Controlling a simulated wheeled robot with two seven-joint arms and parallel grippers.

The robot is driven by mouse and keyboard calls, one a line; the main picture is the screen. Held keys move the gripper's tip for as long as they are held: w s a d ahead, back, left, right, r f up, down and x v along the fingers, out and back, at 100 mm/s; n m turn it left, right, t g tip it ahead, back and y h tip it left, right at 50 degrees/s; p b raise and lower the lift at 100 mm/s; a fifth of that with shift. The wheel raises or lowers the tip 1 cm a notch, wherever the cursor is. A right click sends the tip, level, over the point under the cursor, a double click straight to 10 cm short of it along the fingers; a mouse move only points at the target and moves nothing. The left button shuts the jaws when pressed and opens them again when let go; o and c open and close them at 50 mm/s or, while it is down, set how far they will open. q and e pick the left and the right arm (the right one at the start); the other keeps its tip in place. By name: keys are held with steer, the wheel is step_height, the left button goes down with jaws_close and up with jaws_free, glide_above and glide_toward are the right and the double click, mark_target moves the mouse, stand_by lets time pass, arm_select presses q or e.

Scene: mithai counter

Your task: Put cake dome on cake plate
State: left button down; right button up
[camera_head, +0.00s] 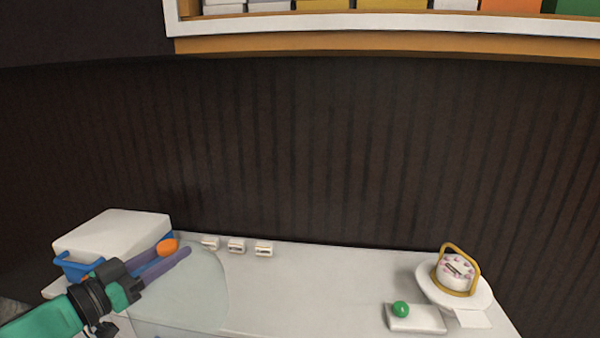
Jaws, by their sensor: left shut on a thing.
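My left gripper (178,250) comes in from the lower left, its two purple fingers shut on the orange knob (167,246) of what looks like a clear cake dome (208,293). The dome is faint and see-through; only its curved right edge shows well, over the left part of the counter. Whether it touches the counter I cannot tell. The white cake plate (483,298) stands at the far right, well apart from the dome. A small white cake (456,274) with pink decoration is on it, with a gold arched handle (477,262) around it. My right gripper is out of view.
A white box (115,232) with a blue part (78,268) stands behind my left arm. Several small white cards (237,246) line the counter's back. A white block (417,320) with a green ball (400,309) sits left of the plate. The counter's middle (320,290) is clear.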

arm_select(q)
steer(key=shift+n, duration=0.3)
steer(key=f, duration=0.2)
steer(key=s+a+f, duration=0.1)
steer(key=shift+s+a+f, duration=0.15)
steer(key=shift+s+f, duration=0.05)
steer(key=shift+f, duration=0.15)
steer(key=s+d+f+n+t+y+b, duration=0.1)
steer(key=s+f+n+t+y, duration=0.3)
steer(key=f, duration=1.1)
steer(key=s+d+f+n+g+y, duration=0.1)
steer(key=s+d+f+y, duration=0.4)
steer(key=s+d+f, duration=0.3)
steer(key=shift+d+f+n+g+b, duration=0.3)
steer(key=shift+d+f+b, duration=0.1)
steer(key=shift+d+f, duration=0.05)
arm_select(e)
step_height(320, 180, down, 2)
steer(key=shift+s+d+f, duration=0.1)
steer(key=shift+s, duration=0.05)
arm_select(q)
steer(key=shift+a, duration=0.1)
